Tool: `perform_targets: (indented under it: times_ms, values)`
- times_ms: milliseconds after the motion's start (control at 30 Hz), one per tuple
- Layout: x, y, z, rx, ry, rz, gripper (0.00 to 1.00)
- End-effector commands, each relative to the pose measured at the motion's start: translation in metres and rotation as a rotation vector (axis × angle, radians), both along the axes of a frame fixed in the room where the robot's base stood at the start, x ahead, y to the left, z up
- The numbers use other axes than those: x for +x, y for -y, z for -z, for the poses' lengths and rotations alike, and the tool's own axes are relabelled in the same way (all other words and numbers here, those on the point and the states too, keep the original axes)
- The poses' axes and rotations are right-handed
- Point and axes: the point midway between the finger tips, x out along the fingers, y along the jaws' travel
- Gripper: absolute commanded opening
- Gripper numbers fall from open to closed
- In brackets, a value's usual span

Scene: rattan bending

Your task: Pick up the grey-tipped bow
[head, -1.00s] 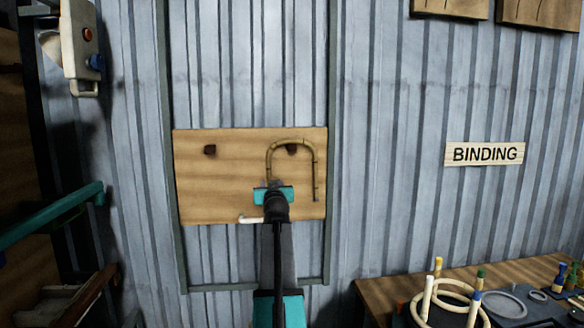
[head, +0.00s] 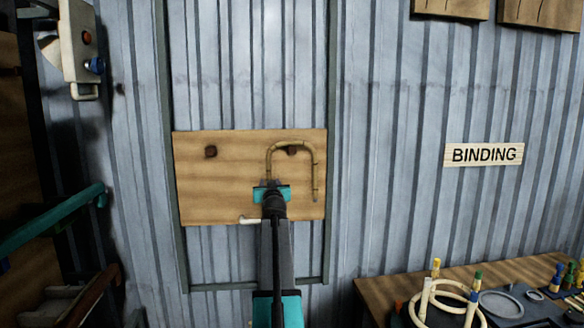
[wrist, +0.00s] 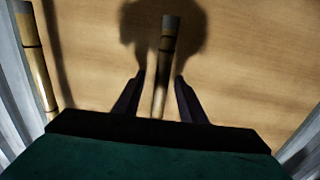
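The bow (head: 315,170) is a tan rattan rod bent into an upside-down U. It hangs at a dark peg (head: 291,151) on a wooden board on the wall. My gripper (head: 271,184) is at the lower part of its left leg in the head view and hides that leg's end. In the wrist view, one leg (wrist: 165,60) with a grey tip runs between the two fingers of my gripper (wrist: 160,78). Gaps show beside it, so the fingers look open around it. The other leg (wrist: 36,65), also grey-tipped, lies outside the fingers at the left.
The wooden board (head: 225,185) has a second dark peg (head: 210,152), empty, and a white hook-like piece (head: 249,220) low down. A bench (head: 385,293) at lower right holds rings and posts. A BINDING sign (head: 484,154) is on the wall. A teal bar (head: 55,218) juts in at left.

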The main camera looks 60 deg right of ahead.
Motion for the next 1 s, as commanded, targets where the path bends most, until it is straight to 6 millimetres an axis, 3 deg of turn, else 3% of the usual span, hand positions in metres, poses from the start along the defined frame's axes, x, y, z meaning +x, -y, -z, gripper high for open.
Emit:
perform_targets:
  times_ms: [600,667,833,1000]
  values:
    - [0.0018,0.0017,0.0003,-0.001,-0.001,0.000,0.38]
    - [0.0019,0.0016,0.0003,-0.001,-0.001,0.000,0.31]
    - [0.0020,0.0016,0.0003,-0.001,-0.001,-0.001,0.02]
    - [0.0020,0.0015,-0.0001,-0.001,0.000,-0.001,0.00]
